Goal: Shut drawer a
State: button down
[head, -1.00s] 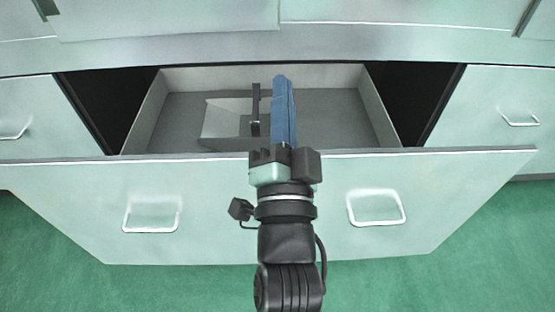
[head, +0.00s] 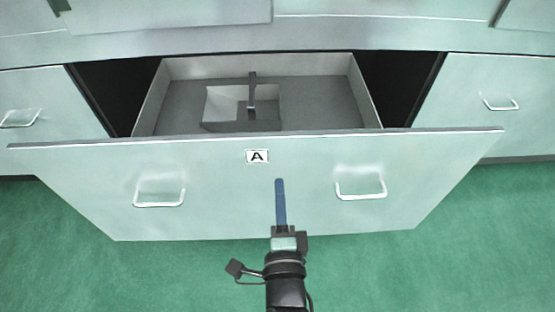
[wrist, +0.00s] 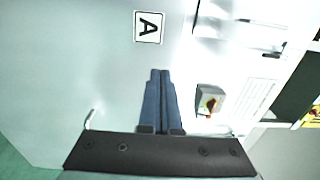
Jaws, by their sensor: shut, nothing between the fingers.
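Drawer a (head: 225,185) is a wide pale green drawer, pulled out of the cabinet. Its front carries a white label with a black A (head: 257,156) and two handles, a left one (head: 158,204) and a right one (head: 361,195). The label also shows in the wrist view (wrist: 148,27). My gripper (head: 280,182) has blue fingers, shut and empty. In the head view it appears in front of the drawer front, below the label and between the handles. The wrist view shows the shut fingers (wrist: 160,75) over the front; whether they touch it I cannot tell.
Inside the drawer lies a grey open box (head: 242,104) with a dark strip across it. Closed-looking drawer fronts stand on the left (head: 40,110) and right (head: 490,100). The green floor (head: 470,215) in front is clear.

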aim_at(277, 149)
jog(key=w+b, duration=0.1)
jog(key=w, duration=0.7)
jog(key=shift+w+b, duration=0.1)
jog(key=shift+b, duration=0.2)
